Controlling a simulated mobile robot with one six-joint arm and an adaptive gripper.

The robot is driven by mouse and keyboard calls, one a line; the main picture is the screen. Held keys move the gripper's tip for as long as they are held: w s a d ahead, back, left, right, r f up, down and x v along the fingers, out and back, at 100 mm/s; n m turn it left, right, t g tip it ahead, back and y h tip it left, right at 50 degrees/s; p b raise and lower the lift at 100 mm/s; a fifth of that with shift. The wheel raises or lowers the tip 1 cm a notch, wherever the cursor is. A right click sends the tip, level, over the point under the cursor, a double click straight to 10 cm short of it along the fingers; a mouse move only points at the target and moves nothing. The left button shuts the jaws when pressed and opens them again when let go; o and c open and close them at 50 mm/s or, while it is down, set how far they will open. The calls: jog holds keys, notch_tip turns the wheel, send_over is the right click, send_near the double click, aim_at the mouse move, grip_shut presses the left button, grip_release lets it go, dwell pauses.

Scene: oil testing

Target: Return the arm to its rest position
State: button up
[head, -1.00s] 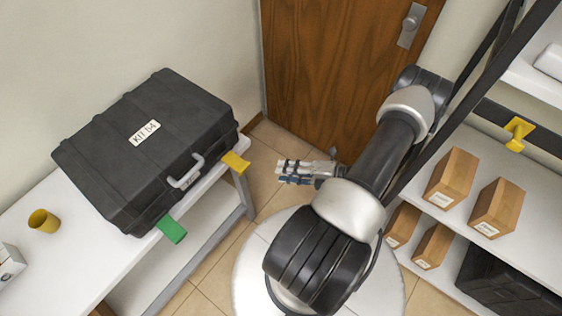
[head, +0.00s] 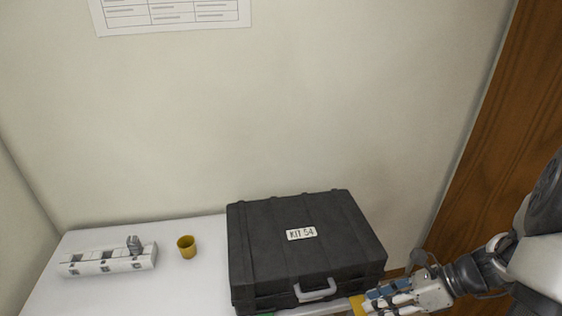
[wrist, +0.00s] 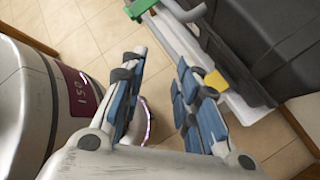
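My gripper (head: 384,298) shows at the lower right of the head view, in front of the right end of the black case. In the wrist view my gripper (wrist: 158,92) has its two blue-padded fingers apart, with only the floor and part of a pale round edge showing between them. It holds nothing. My arm comes in from the right edge of the head view. The black case (head: 300,262), labelled KIT 54, lies shut on the white table; its grey handle faces front. The case also shows at the upper right of the wrist view (wrist: 265,35).
The white table (head: 200,290) carries a yellow cup (head: 187,247) and a white block-like device (head: 108,260) left of the case. A yellow tab (wrist: 217,81) and a green tab (wrist: 140,8) are at the table edge. A brown door (head: 500,130) stands at right.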

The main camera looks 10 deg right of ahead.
jog(key=s+a+r+n+h, duration=0.4)
jog(key=a+r+n, duration=0.3)
jog(key=n, duration=0.6)
jog(key=s+a+r+n+t+h, duration=0.1)
jog(key=s+a+r+n+h, duration=0.3)
jog(key=r+n, duration=0.6)
jog(key=a+n, duration=0.2)
jog(key=n, duration=0.2)
jog(key=shift+s+a+r+n+t+h, duration=0.2)
jog(key=shift+a+n+t+h, duration=0.1)
jog(key=shift+a+h, duration=0.1)
jog(key=shift+c, duration=1)
